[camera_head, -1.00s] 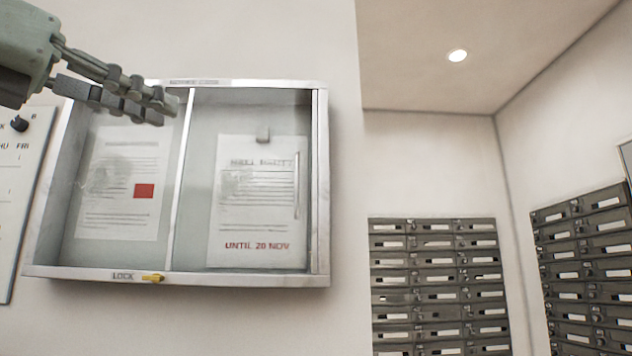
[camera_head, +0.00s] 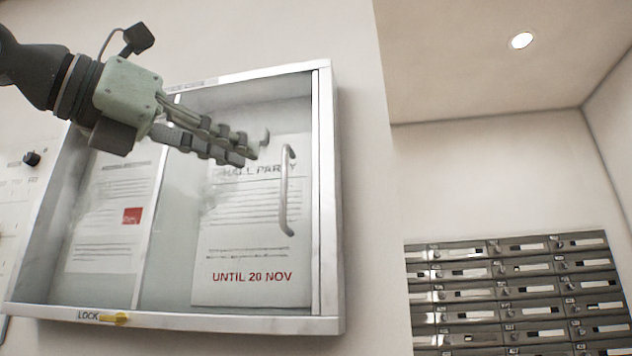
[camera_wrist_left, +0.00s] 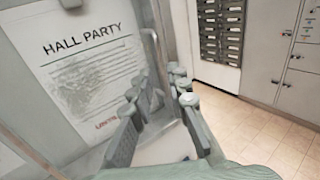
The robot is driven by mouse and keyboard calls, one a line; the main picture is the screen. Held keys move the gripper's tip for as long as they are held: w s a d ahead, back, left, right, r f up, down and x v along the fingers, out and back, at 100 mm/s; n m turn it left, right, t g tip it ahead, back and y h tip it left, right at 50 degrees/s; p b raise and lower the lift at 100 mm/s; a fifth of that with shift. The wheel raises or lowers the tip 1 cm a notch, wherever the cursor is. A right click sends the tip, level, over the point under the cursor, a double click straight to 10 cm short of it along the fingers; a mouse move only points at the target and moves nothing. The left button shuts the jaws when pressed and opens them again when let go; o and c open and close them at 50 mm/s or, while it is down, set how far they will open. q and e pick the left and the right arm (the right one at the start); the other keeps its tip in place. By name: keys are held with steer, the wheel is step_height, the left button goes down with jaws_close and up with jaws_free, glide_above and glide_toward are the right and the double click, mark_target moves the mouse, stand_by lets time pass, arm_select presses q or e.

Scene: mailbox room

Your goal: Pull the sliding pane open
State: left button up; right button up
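A shallow wall display case (camera_head: 330,200) with a metal frame has glass panes. The right pane (camera_head: 215,115) carries a vertical bar handle (camera_head: 284,215) near its right edge. The handle also shows in the left wrist view (camera_wrist_left: 154,48), just beyond the fingers. My left gripper (camera_head: 254,150) is in front of the right pane, left of the handle's upper part. In the left wrist view its fingers (camera_wrist_left: 158,82) are apart with nothing held; contact with the handle cannot be told. A yellow lock tab (camera_head: 115,318) sits on the bottom frame, by the word LOCK. My right gripper is not in view.
Behind the glass hang a "HALL PARTY" notice (camera_head: 240,240) and a notice with a red square (camera_head: 110,225). A calendar board (camera_head: 15,225) is at the left. Grey mailboxes (camera_head: 515,290) stand at the right. The tiled floor (camera_wrist_left: 265,130) looks clear.

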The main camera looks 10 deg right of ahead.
arm_select(q)
steer(key=p, duration=0.1)
glide_above(282, 215)
steer(key=shift+w, duration=0.25)
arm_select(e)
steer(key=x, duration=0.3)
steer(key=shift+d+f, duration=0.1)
arm_select(q)
steer(key=shift+c, duration=0.3)
jaws_close()
